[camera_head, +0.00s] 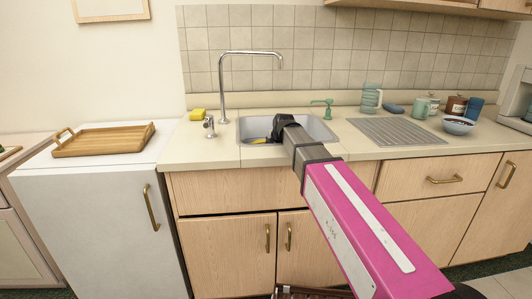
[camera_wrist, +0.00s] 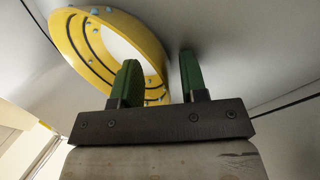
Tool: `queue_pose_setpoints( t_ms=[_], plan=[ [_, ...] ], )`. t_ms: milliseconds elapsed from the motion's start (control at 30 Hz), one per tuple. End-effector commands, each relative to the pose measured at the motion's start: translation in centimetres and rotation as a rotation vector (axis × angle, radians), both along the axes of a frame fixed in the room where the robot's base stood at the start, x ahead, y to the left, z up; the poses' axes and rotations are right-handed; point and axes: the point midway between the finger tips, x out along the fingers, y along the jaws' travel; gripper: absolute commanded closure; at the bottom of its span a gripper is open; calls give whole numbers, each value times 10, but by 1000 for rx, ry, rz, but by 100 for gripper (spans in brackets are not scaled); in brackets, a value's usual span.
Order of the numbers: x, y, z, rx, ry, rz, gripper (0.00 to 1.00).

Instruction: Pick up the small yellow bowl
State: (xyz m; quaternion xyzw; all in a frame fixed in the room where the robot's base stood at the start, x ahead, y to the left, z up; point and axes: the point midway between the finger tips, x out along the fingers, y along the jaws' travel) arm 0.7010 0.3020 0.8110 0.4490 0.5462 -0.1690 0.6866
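The small yellow bowl (camera_wrist: 88,62) has dark bands and pale blue spots and appears tilted in the wrist view. Only a sliver of yellow (camera_head: 259,141) shows in the sink in the head view, beside my gripper (camera_head: 274,138). In the wrist view my gripper (camera_wrist: 160,72) has its two green fingers apart. The left finger overlaps the bowl's opening and the right finger is outside its rim. Part of the bowl's wall shows in the gap between them. I cannot tell whether either finger touches it.
The sink (camera_head: 318,131) walls surround my gripper. A tall faucet (camera_head: 222,85) stands at the back left, a green soap dispenser (camera_head: 322,108) behind. A drainboard (camera_head: 397,132), mugs and a light-blue bowl (camera_head: 458,125) are right.

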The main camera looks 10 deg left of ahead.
Motion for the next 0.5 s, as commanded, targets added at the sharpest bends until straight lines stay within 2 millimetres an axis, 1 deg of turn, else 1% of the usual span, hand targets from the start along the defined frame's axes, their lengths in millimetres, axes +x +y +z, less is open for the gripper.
queue_pose_setpoints(
  t_ms=[33,100,300,333,367,400,433,467,500],
  plan=[
    [2,2,-6,-1,2,0,60],
    [4,3,-9,-1,1,0,60],
    [4,3,-10,0,0,0,60],
    [4,2,-10,0,0,0,64],
    [4,2,-10,0,0,0,73],
    [3,2,-10,0,0,0,86],
    [3,2,-10,0,0,0,96],
    [3,2,-10,0,0,0,100],
    [3,2,-10,0,0,0,100]
  ],
)
